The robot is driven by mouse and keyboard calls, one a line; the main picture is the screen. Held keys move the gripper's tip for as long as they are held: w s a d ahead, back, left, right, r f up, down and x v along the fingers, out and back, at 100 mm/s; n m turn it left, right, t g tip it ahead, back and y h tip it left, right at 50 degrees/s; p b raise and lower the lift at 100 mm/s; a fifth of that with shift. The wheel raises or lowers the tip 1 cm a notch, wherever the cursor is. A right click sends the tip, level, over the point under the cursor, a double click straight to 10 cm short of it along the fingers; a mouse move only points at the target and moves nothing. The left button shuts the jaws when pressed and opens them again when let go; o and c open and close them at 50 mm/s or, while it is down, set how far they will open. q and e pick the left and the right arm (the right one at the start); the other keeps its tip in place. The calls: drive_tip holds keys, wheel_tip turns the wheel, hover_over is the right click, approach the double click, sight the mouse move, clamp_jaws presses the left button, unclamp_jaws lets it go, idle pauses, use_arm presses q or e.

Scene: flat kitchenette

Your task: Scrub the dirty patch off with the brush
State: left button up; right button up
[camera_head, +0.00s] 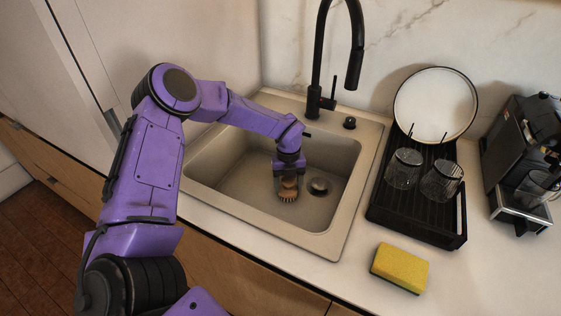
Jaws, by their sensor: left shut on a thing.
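My left gripper (289,171) reaches down into the beige sink (235,181) and is shut on a round brush (288,194). The brush has a brown body with bristles facing down, low over the sink floor, just left of the drain (320,186). I cannot tell for sure whether the bristles touch the floor. No dirty patch can be made out; the brush and gripper hide part of the floor. My right gripper is not in view.
A black faucet (315,97) stands behind the sink. To the right are a black dish rack (450,228) with two glasses and a plate (435,104), and a coffee machine (512,140). A yellow-green sponge (400,267) lies on the front counter.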

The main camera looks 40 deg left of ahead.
use_arm(q)
drive_tip(key=shift+s+a, duration=0.25)
drive_tip(key=shift+a, duration=0.9)
drive_tip(key=shift+a+r+p, duration=0.15)
drive_tip(key=shift+r+p, duration=0.2)
drive_tip(key=shift+p, duration=0.1)
drive_tip(key=shift+r, duration=0.8)
wheel_tip(320, 180, up, 2)
drive_tip(key=shift+r+p, duration=0.1)
drive_tip(key=shift+p, duration=0.85)
drive_tip(key=shift+r+p, duration=1.1)
drive_tip(key=shift+r, duration=0.65)
